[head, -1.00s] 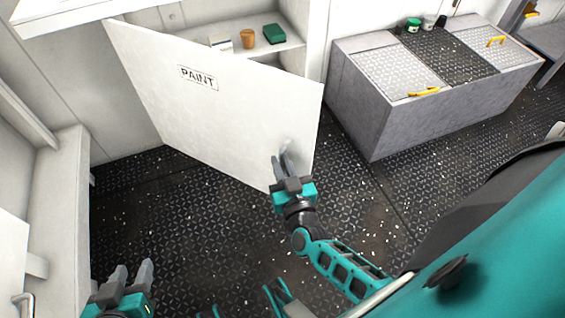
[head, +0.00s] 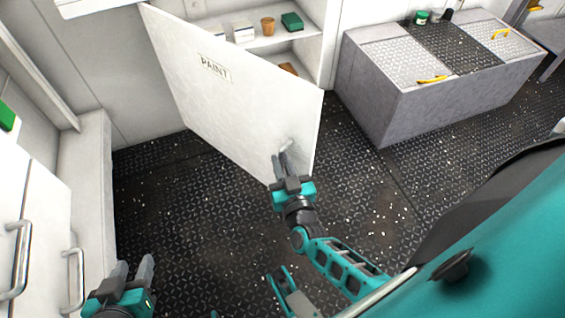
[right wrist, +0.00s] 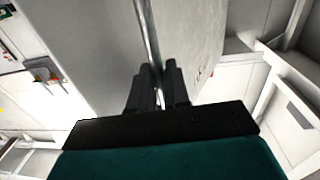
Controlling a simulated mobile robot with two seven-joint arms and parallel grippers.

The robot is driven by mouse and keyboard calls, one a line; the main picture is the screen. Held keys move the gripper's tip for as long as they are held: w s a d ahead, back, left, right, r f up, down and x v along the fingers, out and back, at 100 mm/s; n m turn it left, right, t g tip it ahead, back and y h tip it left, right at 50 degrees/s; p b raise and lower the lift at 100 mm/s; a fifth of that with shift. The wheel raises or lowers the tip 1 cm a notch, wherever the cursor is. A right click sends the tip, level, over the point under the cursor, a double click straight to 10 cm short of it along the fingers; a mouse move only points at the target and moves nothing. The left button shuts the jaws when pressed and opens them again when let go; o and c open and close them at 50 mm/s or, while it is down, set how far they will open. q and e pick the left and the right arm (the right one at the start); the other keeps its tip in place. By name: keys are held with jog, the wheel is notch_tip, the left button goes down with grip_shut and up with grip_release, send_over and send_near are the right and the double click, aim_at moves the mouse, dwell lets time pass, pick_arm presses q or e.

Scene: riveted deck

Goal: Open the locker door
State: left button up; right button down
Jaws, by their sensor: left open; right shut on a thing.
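The white locker door (head: 225,105), marked PAINT, stands swung out from the locker, whose shelves (head: 262,38) show behind it. My right gripper (head: 285,165) is at the door's lower right part, near its free edge. In the right wrist view its dark fingers (right wrist: 158,88) are shut on the thin metal door handle (right wrist: 149,40), which runs up along the door face. The fingers hide the gripped part of the handle. My left gripper (head: 135,272) is open and empty at the lower left, above the floor and away from the door.
A grey bench chest (head: 400,105) with yellow handles stands right of the locker. White cabinet fronts with metal handles (head: 72,280) are at the left, close to my left gripper. The patterned dark floor (head: 190,220) between is clear. Boxes and a brown cup (head: 268,26) stand on the shelf.

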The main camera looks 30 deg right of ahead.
jog(key=shift+w+a+r, duration=0.15)
jog(key=shift+w+a, duration=0.1)
jog(key=shift+a, duration=0.25)
jog(key=c, duration=1.3)
grip_release()
jog(key=shift+w, duration=0.1)
jog(key=shift+d, duration=0.1)
jog(key=shift+s, duration=0.25)
